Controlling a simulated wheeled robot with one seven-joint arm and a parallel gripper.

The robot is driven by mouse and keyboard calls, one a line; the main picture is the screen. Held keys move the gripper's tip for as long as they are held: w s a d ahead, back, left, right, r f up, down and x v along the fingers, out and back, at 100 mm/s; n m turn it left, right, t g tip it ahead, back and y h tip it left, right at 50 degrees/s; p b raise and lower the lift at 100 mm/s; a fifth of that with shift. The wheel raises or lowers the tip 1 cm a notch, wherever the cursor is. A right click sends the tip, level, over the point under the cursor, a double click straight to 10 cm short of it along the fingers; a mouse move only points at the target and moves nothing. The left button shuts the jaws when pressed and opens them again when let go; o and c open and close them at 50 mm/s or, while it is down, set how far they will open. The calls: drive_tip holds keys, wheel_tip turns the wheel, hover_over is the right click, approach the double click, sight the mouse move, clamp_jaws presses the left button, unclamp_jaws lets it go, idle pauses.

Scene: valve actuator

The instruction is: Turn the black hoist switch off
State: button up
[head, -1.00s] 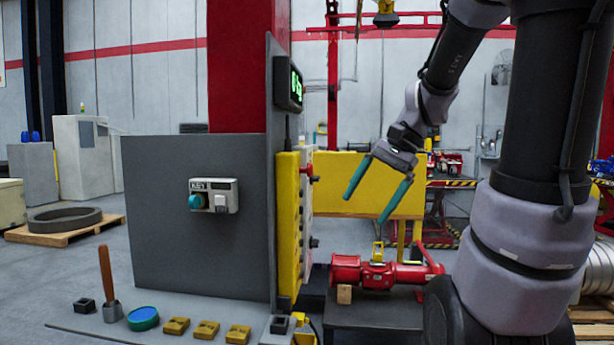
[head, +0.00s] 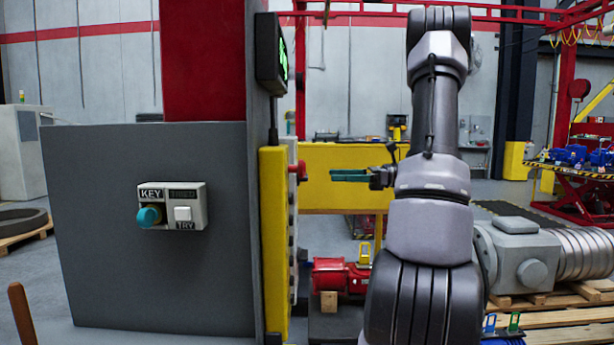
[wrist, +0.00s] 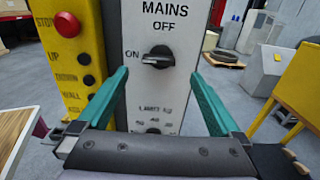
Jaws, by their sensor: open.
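A black rotary switch (wrist: 158,57) sits on a white panel (wrist: 183,38) marked MAINS, with OFF above it and ON at its left. Its handle lies roughly level, with one end toward ON. My gripper (wrist: 160,75) is open and empty, its teal fingers to the left and right of the switch in the wrist view. I cannot tell how far the tips are from the panel. In the head view my gripper (head: 350,175) points left at the panel's side, level with a red part (head: 299,171) there. The switch face is not visible in that view.
A yellow panel (wrist: 68,62) with a red STOP button (wrist: 67,24) and black buttons adjoins at the left. A second black knob (wrist: 152,131) below is partly hidden by my gripper. A grey board holds a KEY/TRY box (head: 172,206). A yellow barrier (head: 340,200) stands behind.

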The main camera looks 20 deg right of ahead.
drive_tip(key=x, duration=0.8)
drive_tip(key=shift+a, duration=0.2)
drive_tip(key=c, duration=1.3)
